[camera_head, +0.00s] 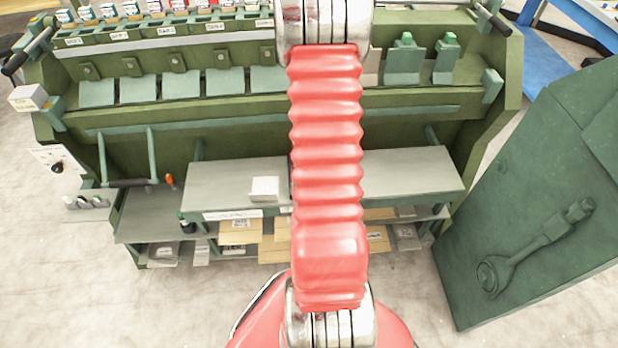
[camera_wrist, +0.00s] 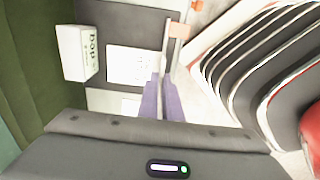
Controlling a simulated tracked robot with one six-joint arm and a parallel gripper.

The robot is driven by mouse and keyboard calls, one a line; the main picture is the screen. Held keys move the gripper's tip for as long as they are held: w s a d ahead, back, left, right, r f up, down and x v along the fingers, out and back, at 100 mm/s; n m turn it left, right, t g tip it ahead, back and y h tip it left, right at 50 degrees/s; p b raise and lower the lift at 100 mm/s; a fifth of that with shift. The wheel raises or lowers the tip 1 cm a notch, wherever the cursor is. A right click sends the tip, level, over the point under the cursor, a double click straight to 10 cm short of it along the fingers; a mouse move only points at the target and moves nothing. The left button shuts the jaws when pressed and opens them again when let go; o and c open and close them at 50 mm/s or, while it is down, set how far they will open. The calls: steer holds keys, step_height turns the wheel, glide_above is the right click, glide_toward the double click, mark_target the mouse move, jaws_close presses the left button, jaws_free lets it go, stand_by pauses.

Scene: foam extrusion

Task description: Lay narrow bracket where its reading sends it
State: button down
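In the wrist view the two purple fingers of my gripper (camera_wrist: 162,84) point away from the camera, close together with a narrow gap. A thin grey upright piece (camera_wrist: 167,50) with an orange part (camera_wrist: 179,30) shows at their tips; I cannot tell whether it is held or lies beyond them. I cannot identify the narrow bracket for sure in either view. A white printed card (camera_wrist: 130,65) lies just left of the fingertips. A white lettered box (camera_wrist: 80,53) is farther left. In the head view my gripper is hidden behind my red arm.
A green machine bench (camera_head: 180,125) spans the head view, with a grey shelf (camera_head: 405,172) and a white block (camera_head: 264,184) on its left part. Tan trays (camera_head: 240,236) sit underneath. A green panel (camera_head: 535,220) stands at right. Stacked dark, white-edged shapes (camera_wrist: 245,70) crowd the wrist view's right.

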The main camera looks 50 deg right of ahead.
steer(key=shift+r, duration=1.45)
